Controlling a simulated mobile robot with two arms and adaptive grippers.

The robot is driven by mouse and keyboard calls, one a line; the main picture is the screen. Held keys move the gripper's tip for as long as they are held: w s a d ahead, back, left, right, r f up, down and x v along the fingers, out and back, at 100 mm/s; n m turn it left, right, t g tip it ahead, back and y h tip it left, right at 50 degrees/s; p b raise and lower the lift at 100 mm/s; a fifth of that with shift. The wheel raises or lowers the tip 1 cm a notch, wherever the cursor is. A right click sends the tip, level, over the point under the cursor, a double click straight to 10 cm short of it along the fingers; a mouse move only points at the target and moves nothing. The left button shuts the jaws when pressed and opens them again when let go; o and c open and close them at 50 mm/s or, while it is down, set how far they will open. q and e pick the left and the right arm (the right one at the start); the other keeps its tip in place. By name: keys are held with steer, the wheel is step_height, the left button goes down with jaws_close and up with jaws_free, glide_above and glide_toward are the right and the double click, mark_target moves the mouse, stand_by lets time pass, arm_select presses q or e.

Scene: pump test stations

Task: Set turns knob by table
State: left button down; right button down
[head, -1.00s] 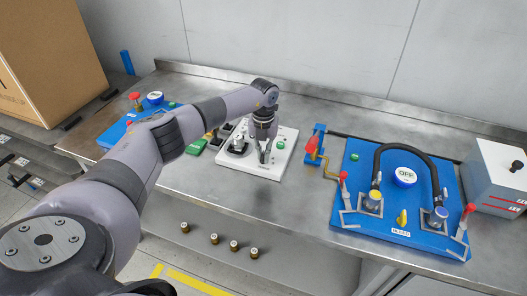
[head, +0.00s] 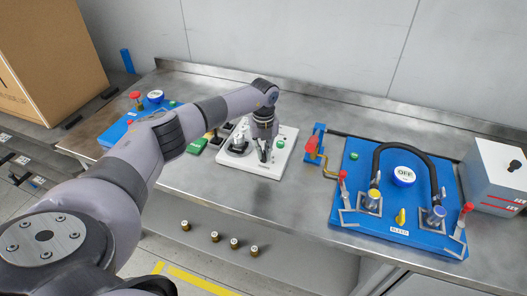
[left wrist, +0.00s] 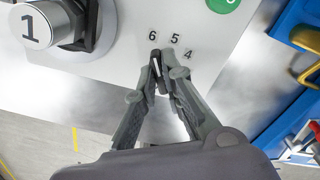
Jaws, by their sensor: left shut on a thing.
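The white panel (head: 272,169) lies on the steel table (head: 210,180), left of the blue pump board. In the left wrist view its corner (left wrist: 110,58) carries the printed numbers 6, 5 and 4 near a small dark turns knob (left wrist: 161,74). My left gripper (left wrist: 163,72) points at this knob and its fingertips are closed on it, just below the numbers. In the head view the left gripper (head: 264,150) is over the panel's right half and hides the knob. My right gripper is in neither view.
A larger knob marked 1 (left wrist: 45,24) and a green button (head: 280,144) are close by on the panel. The blue board (head: 345,218) with a black hose (head: 410,147) stands to the right. A grey box (head: 490,175) is at the far right. Bare steel lies in front.

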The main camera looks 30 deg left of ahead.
arm_select(q)
steer(key=shift+w+r, duration=0.1)
steer(key=c, duration=1.7)
jaws_free()
step_height(320, 180, up, 12)
